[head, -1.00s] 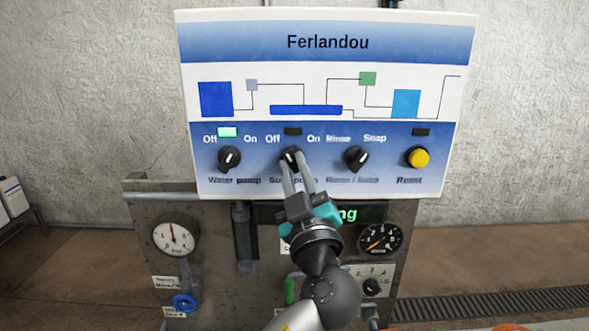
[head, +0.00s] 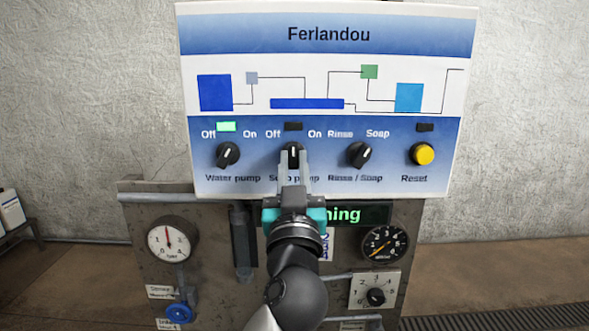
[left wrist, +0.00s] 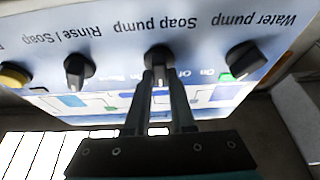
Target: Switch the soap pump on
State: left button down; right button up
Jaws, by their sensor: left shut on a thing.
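The soap pump knob (head: 292,150) is a black rotary switch on the Ferlandou panel (head: 330,95), between Off on its left and On on its right. Its white mark looks close to upright, though the fingers hide part of it. The lamp (head: 293,126) above it is dark. My left gripper (head: 293,165) is shut on this knob from below, one finger on each side. In the left wrist view, where the panel appears upside down, the fingers (left wrist: 160,78) meet the soap pump knob (left wrist: 159,57). My right gripper is not in view.
The water pump knob (head: 228,154) is to the left, under a lit green lamp (head: 226,127). The rinse/soap knob (head: 359,154) and yellow reset button (head: 423,154) are to the right. Gauges (head: 170,243) and a small dial (head: 376,296) sit below.

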pick_arm(q)
jog(key=m+h+p, duration=0.1)
jog(key=m+h, duration=0.1)
jog(key=m, duration=0.1)
jog(key=m+p, duration=0.1)
jog(key=m, duration=0.1)
jog(key=shift+a+r+h+p, duration=0.15)
jog(key=shift+r+h+p, duration=0.1)
jog(key=shift+h+p, duration=0.15)
jog(key=shift+f+m+g+h+p, duration=0.1)
jog(key=shift+m+g+h+p, duration=0.15)
jog(key=shift+m+h+p, duration=0.55)
jog(key=shift+m+g+h+p, duration=0.1)
jog(key=shift+m+g+p, duration=0.3)
jog(key=shift+m, duration=0.9)
jog(key=c, duration=0.8)
grip_release()
jog(key=shift+f, duration=0.1)
jog(key=shift+o, duration=0.2)
